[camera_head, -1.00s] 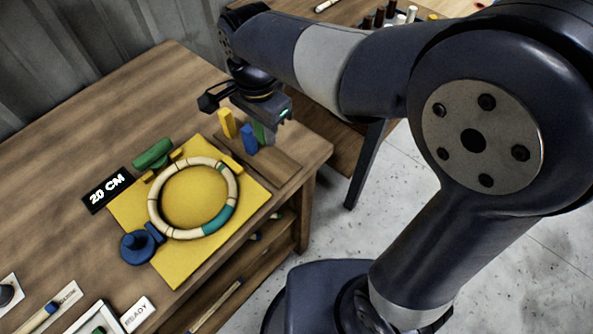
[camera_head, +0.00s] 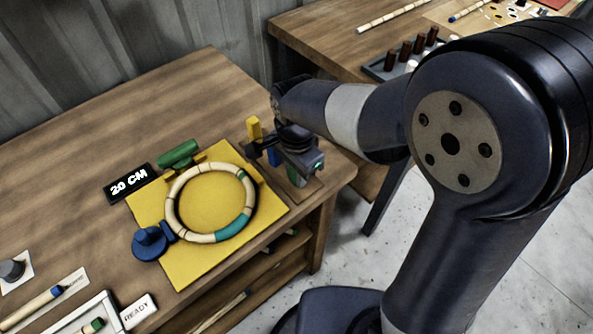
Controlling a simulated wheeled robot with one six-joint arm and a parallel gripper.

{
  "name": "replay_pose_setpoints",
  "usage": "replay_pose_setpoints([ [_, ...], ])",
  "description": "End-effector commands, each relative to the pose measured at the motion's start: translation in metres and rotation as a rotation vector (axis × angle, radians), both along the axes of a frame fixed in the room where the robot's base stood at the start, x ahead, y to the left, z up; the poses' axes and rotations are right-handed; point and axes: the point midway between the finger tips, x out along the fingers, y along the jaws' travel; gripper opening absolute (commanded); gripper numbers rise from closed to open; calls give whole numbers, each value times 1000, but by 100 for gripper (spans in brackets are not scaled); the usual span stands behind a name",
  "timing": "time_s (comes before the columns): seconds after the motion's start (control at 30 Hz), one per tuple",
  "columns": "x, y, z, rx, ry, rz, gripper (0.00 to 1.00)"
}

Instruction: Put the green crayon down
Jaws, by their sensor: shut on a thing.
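The green crayon (camera_head: 296,178) shows as a small upright green piece under my gripper (camera_head: 298,170), near the right end of the workbench. My gripper is shut on it and hides its upper part. I cannot tell whether its lower end touches the wood. A blue crayon (camera_head: 273,158) and a yellow crayon (camera_head: 254,128) stand upright to its left, partly behind my gripper.
A rattan ring (camera_head: 174,187) lies on a yellow board (camera_head: 190,276) to the left, with a green clamp (camera_head: 178,154) and a blue clamp (camera_head: 149,243) beside it. A "20 CM" sign (camera_head: 128,183) lies at the left. Another table with dark pegs (camera_head: 405,50) stands behind.

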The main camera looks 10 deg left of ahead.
Motion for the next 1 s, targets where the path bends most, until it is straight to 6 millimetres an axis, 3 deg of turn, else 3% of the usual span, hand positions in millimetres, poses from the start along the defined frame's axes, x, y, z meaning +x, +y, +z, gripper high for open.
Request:
replay_pose_setpoints([
  [0.27,0,0,-4,1,-1,0,7],
  [0.3,0,0,-3,1,-1,0,25],
  [0.53,0,0,-2,1,-1,0,43],
  [0.8,0,0,0,1,-1,0,43],
  [1.0,1,1,25,4,-6,0,43],
])
